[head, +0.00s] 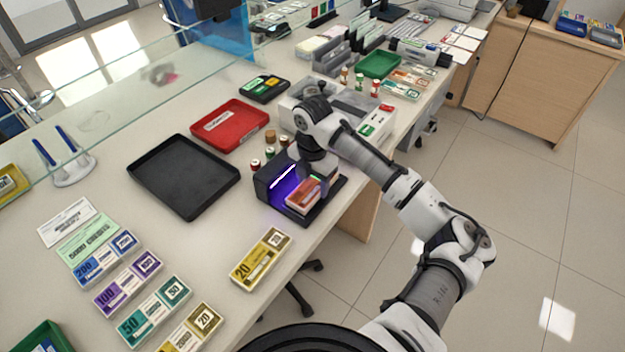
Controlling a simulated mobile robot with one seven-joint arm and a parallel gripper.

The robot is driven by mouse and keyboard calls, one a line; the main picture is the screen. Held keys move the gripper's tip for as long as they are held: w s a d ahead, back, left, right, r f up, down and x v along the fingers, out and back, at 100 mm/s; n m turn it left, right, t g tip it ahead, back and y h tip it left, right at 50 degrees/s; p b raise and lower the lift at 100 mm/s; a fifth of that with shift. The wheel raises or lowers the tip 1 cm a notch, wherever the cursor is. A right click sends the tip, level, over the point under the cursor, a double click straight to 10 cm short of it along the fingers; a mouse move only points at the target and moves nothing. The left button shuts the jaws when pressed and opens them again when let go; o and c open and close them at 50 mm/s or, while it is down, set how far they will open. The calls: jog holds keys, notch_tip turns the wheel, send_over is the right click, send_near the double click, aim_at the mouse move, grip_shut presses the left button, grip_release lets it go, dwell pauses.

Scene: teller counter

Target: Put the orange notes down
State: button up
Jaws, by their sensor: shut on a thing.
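The orange notes (302,195) are a small banded bundle at the dark machine with a purple light (281,181), near the counter's front edge. My gripper (318,182) reaches down over the bundle and is shut on it. The fingertips are partly hidden by the wrist and the bundle. I cannot tell whether the bundle touches the machine's base.
A black tray (184,176) and a red tray (230,125) lie left of the machine. A yellow 20 bundle (261,259) lies in front. Several coloured bundles fill the lower left. Small bottles stand behind the machine. A glass screen runs along the counter's far side.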

aim_at(312, 186)
jog(key=o, duration=1)
jog(key=shift+f, duration=0.1)
notch_tip(312, 186, up, 12)
jog(key=shift+r+b, duration=0.15)
jog(key=shift+b, duration=1.1)
